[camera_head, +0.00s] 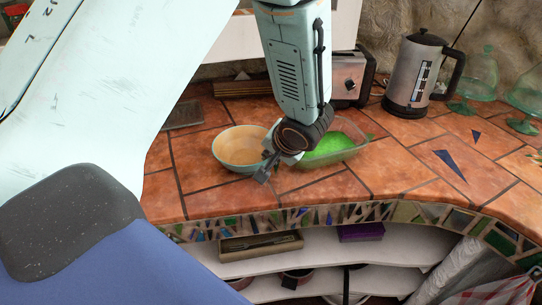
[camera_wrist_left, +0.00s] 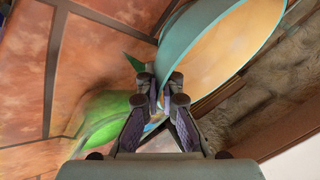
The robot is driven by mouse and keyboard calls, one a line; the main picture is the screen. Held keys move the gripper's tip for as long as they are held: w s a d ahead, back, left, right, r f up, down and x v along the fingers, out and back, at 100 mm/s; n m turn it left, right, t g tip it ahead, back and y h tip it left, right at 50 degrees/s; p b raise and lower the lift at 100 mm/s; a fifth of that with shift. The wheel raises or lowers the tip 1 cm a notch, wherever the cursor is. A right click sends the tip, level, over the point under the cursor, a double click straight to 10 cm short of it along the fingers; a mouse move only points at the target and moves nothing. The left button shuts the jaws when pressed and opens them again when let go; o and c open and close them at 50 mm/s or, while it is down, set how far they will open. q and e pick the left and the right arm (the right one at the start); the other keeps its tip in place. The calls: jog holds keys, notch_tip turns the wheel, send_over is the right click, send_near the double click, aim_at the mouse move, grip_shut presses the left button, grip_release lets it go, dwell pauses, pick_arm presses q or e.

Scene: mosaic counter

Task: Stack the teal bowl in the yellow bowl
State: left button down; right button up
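The teal bowl (camera_head: 236,145), teal outside with a pale yellow-orange inside, is on or just above the tiled counter in the head view; I cannot tell if it touches. In the left wrist view its rim and wall (camera_wrist_left: 190,35) fill the upper right. My left gripper (camera_head: 267,163) is at the bowl's right edge. In the wrist view its fingers (camera_wrist_left: 161,86) are close together on both sides of the bowl's wall, shut on it. No separate yellow bowl can be made out. My right gripper is not in view.
A clear dish with bright green contents (camera_head: 337,140) stands just right of the gripper. A toaster (camera_head: 348,75), a kettle (camera_head: 411,75) and green glass domes (camera_head: 478,75) stand behind. A flat dark slab (camera_head: 184,114) lies back left. The counter's right part is mostly clear.

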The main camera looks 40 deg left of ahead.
pick_arm(q)
jog(key=shift+s+f, duration=0.1)
jog(key=c, duration=1.5)
grip_release()
